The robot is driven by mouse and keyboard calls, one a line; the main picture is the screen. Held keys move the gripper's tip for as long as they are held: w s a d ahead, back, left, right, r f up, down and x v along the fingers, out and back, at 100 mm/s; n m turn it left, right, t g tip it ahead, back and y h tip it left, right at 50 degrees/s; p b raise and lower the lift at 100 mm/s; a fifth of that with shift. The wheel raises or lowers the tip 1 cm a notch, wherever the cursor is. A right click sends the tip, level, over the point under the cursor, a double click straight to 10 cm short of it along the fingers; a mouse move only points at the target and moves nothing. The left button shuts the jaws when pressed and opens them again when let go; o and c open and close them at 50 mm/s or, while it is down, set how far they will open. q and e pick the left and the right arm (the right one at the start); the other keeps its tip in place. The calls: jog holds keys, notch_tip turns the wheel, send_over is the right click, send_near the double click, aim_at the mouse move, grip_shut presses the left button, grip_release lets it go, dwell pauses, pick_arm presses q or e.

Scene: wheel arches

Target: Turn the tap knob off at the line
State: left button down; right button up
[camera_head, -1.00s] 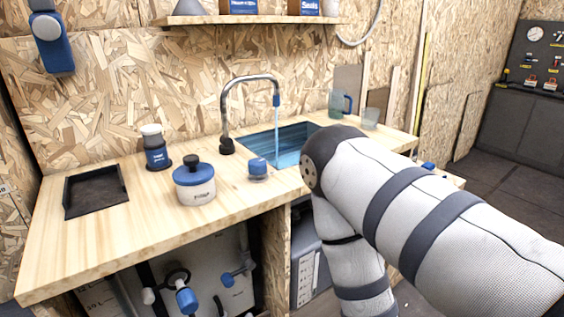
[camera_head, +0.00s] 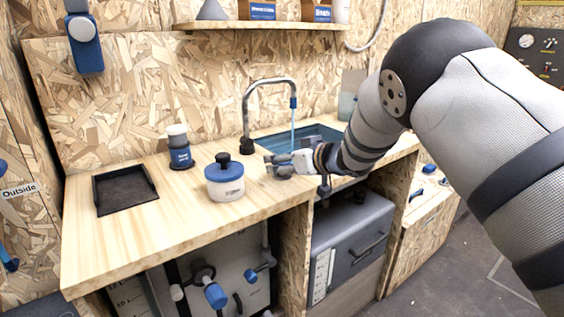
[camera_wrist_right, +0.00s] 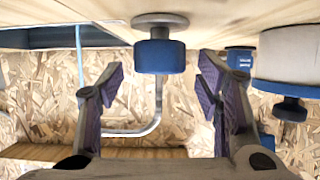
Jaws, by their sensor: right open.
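The tap (camera_head: 268,84) arches over the sink (camera_head: 326,132), and water runs from its spout. The blue tap knob (camera_wrist_right: 160,57) on a grey round base shows in the upside-down right wrist view, centred between my two fingers. My right gripper (camera_head: 275,167) is open near the counter's front, left of the water stream. In the wrist view its fingertips (camera_wrist_right: 162,80) stand either side of the knob, with gaps on both sides. The gripper hides the knob in the head view. Any line mark is not readable. My left gripper is out of view.
A white jar with a blue lid (camera_head: 225,178) stands just left of my right gripper. A blue-and-white canister (camera_head: 179,148) and a recessed black tray (camera_head: 125,190) are farther left. A shelf (camera_head: 260,25) hangs above.

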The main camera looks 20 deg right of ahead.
jog(key=shift+w+a+f, duration=0.15)
jog(key=shift+w+f, duration=0.4)
jog(key=shift+f, duration=0.2)
jog(key=shift+w+a+r, duration=0.1)
jog(key=shift+w+r, duration=0.05)
jog(key=shift+w, duration=0.15)
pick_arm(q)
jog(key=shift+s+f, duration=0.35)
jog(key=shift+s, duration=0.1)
pick_arm(e)
jog(key=shift+r, duration=0.1)
jog(key=c, duration=1.2)
